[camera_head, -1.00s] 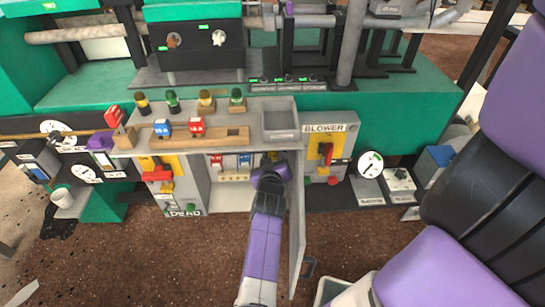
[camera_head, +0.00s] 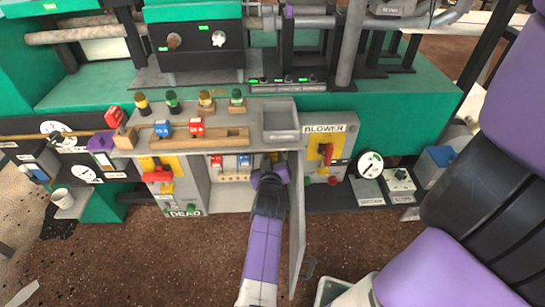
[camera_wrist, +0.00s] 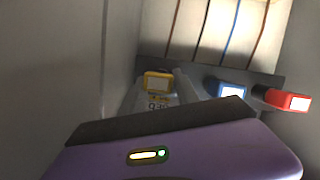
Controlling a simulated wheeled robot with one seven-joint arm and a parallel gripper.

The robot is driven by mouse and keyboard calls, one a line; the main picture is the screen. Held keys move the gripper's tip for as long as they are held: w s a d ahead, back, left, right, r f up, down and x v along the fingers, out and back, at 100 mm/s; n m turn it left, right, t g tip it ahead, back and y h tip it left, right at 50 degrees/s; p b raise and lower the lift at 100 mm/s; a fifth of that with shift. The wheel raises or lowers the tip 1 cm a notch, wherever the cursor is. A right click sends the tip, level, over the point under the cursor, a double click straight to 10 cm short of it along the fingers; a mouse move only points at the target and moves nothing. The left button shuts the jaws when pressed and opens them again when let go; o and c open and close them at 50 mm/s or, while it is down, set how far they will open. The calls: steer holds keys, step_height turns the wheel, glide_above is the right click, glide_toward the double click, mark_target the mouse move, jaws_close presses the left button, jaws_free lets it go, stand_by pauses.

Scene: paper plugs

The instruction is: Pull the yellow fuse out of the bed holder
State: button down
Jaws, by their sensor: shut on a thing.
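The yellow fuse (camera_wrist: 158,80) shows in the wrist view between the fingers of my gripper (camera_wrist: 156,88), which is shut on it. A pale label with dark digits shows just below its yellow frame. Whether its lower end is still seated in the holder (camera_wrist: 205,75) cannot be told.
The open cabinet door (camera_head: 297,225) stands close on the right of my arm. Above the cabinet are a wooden rack (camera_head: 215,137) and a grey tray (camera_head: 281,123). The BLOWER box (camera_head: 325,145) stands to the right.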

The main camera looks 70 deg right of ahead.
steer(key=shift+s+a+p, duration=0.3)
steer(key=shift+a+p, duration=0.15)
steer(key=shift+a, duration=0.45)
stand_by(0.5)
steer(key=shift+s+a, duration=0.1)
steer(key=shift+a, duration=0.2)
steer(key=shift+s+a+p, duration=0.3)
steer(key=shift+a, duration=0.3)
steer(key=shift+s+a+p, duration=0.3)
steer(key=shift+a, duration=0.35)
steer(key=shift+s+a+p, duration=0.25)
steer(key=shift+a+p, duration=0.05)
steer(key=shift+a, duration=0.35)
